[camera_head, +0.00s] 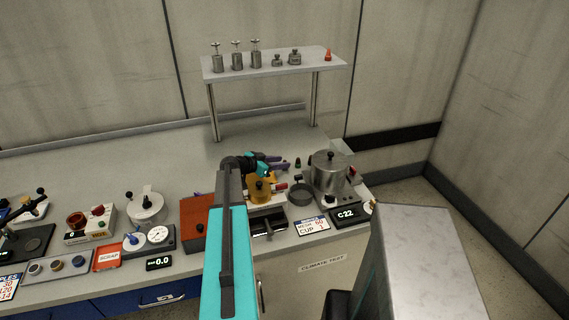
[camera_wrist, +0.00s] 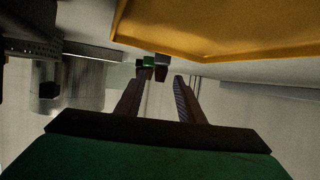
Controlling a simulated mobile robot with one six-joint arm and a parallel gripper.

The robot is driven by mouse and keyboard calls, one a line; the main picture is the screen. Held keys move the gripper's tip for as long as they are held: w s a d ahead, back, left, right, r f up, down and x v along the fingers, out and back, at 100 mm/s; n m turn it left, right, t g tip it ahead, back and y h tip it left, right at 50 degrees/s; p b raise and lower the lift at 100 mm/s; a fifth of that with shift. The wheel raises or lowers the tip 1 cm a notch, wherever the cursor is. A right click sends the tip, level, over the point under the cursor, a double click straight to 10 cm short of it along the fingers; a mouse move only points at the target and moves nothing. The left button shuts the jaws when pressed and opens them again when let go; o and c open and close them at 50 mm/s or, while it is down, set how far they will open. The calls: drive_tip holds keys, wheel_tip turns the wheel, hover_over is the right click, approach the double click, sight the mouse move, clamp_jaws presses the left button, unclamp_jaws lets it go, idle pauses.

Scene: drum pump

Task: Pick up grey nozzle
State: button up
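A small dark, cone-topped piece, which looks like the grey nozzle (camera_head: 297,163), stands on the bench just right of my fingertips in the head view. My gripper (camera_head: 286,163) reaches low over the bench, pointing right towards it. In the wrist view my gripper (camera_wrist: 163,78) has its two fingers spread with a clear gap. A small dark piece (camera_wrist: 161,73) shows beyond the fingertips, near the left one, beside a small green one (camera_wrist: 149,61). I cannot tell for sure which is the nozzle. Nothing is visibly held.
A steel pot (camera_head: 330,171) stands close on the right. A yellow-orange container (camera_head: 259,190) is just in front of my gripper and fills the top of the wrist view (camera_wrist: 225,30). A raised shelf (camera_head: 230,74) behind holds metal weights and a red nozzle (camera_head: 328,56).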

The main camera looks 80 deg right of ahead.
drive_tip(key=shift+s+d+f, duration=0.25)
drive_tip(key=shift+s+d, duration=0.1)
drive_tip(key=shift+d, duration=0.05)
drive_tip(key=shift+c, duration=0.5)
clamp_jaws()
